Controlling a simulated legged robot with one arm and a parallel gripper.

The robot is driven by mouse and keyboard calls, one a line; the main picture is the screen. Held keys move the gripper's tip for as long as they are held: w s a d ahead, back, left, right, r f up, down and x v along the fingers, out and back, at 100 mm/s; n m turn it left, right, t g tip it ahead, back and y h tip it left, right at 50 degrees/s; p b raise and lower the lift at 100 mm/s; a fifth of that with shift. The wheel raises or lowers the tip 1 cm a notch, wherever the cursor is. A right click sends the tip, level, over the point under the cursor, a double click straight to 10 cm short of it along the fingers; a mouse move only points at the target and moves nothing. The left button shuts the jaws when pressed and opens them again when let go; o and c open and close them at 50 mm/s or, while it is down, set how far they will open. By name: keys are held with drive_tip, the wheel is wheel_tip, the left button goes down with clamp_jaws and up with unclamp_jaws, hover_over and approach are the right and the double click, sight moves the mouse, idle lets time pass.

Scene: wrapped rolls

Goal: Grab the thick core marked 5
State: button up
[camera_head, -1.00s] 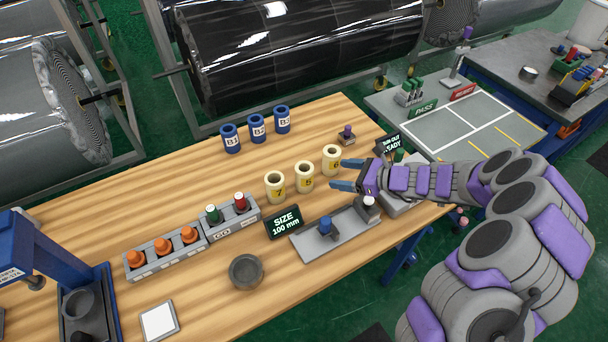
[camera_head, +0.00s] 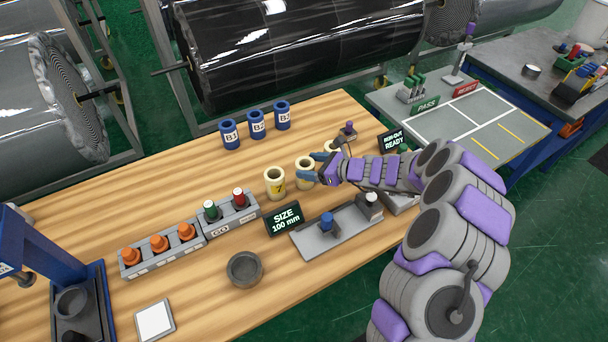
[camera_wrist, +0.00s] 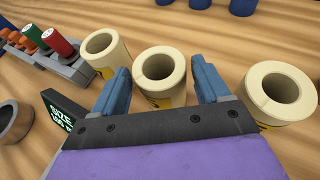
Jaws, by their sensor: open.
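Three thick cream cores stand upright in a row on the wooden bench. The middle core (camera_head: 302,166) is partly covered by my fingers, and its number is not clearly readable now. My gripper (camera_head: 313,167) is open, with its blue fingers pointing at that core. In the wrist view, the middle core (camera_wrist: 160,68) stands between the two fingertips of my gripper (camera_wrist: 162,75), with nothing gripped. The left core (camera_head: 275,184) seems to be marked 7. The right core (camera_head: 331,147) is partly hidden behind my gripper; it shows whole in the wrist view (camera_wrist: 280,92).
Blue cores (camera_head: 256,125) marked with B numbers stand behind. A size sign (camera_head: 285,218) and a grey fixture (camera_head: 335,232) lie in front. A GO rack (camera_head: 232,213) with green and red pegs is to the left. A dark round cup (camera_head: 245,269) sits near the front.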

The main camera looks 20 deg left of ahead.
sight(299, 164)
drive_tip(key=b+x, duration=0.1)
drive_tip(key=x, duration=0.3)
drive_tip(key=shift+f, duration=0.1)
drive_tip(key=shift+a, duration=0.45)
drive_tip(key=shift+d, duration=0.2)
drive_tip(key=c, duration=0.5)
drive_tip(key=shift+a, duration=0.1)
drive_tip(key=c, duration=0.3)
